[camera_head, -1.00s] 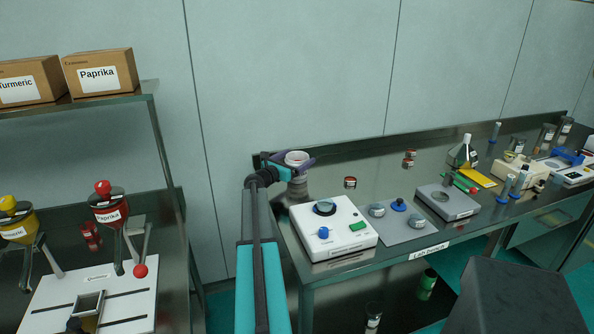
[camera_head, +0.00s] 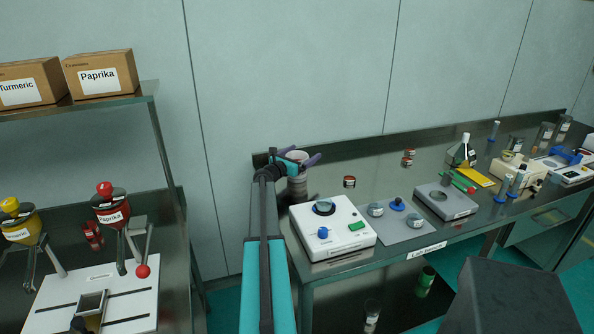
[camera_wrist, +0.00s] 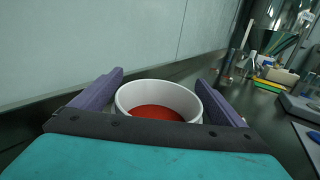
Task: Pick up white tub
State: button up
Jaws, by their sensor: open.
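The white tub (camera_wrist: 123,97) is a round, open cup with red contents, upright at the centre of the wrist view. In the head view, its pale rim (camera_head: 297,154) shows at the bench's back left corner, partly hidden by my gripper. My gripper (camera_wrist: 160,80) is open, with one purple finger on each side of the tub. Small gaps seem to show between the fingers and the tub wall; contact cannot be told. The tub's lower part is hidden by the gripper body in the wrist view.
A white device with a blue knob (camera_head: 334,232) stands in front of the tub on the steel bench. Small red jars (camera_head: 349,181) and a grey block (camera_head: 446,201) are further right. The wall is close behind. A shelf with boxes (camera_head: 100,72) is at left.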

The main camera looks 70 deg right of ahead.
jog(key=shift+c, duration=0.5)
jog(key=c, duration=1.6)
jog(key=shift+r, duration=0.2)
jog(key=shift+r+b, duration=1.1)
jog(key=shift+r, duration=3.8)
